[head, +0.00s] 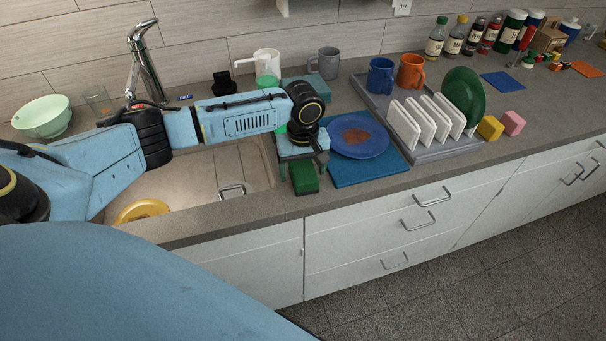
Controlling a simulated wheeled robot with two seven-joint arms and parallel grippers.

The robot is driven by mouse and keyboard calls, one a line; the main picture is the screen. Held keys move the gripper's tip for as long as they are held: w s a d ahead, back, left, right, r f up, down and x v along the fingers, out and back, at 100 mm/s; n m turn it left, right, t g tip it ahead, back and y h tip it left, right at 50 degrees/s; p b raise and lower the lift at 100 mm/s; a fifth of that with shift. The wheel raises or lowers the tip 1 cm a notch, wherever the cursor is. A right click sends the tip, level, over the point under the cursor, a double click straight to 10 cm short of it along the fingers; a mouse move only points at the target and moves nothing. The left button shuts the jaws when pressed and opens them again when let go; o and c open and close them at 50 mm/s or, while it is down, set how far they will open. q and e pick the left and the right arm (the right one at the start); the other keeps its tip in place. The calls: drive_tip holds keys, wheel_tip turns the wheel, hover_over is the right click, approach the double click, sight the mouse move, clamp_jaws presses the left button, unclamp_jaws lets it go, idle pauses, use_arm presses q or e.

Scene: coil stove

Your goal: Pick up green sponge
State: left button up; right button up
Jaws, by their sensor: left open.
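The green sponge (304,180) is a dark green block on the counter near its front edge, between the sink and the blue mat. My left gripper (302,164) reaches in from the left over the sink and points down at the sponge. Its jaws are open, with the fingers close above the sponge's far end. Whether they touch it I cannot tell, as the gripper hides that part. My right gripper is not in view.
A blue plate (372,143) with a brown patch lies on a blue mat (345,178) just right of the sponge. A dish rack (447,147) stands farther right, with yellow (490,128) and pink (513,123) blocks beside it. The sink (180,186) holds a yellow item (142,209).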

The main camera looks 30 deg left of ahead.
sight(303, 169)
use_arm(q)
drive_tip(key=shift+f, duration=0.3)
drive_tip(key=shift+c, duration=0.5)
drive_tip(key=c, duration=0.9)
drive_tip(key=shift+r, duration=0.1)
drive_tip(key=shift+c, duration=0.2)
wheel_tip(303, 169, up, 10)
drive_tip(key=shift+f+p, duration=0.1)
drive_tip(key=shift+p, duration=0.25)
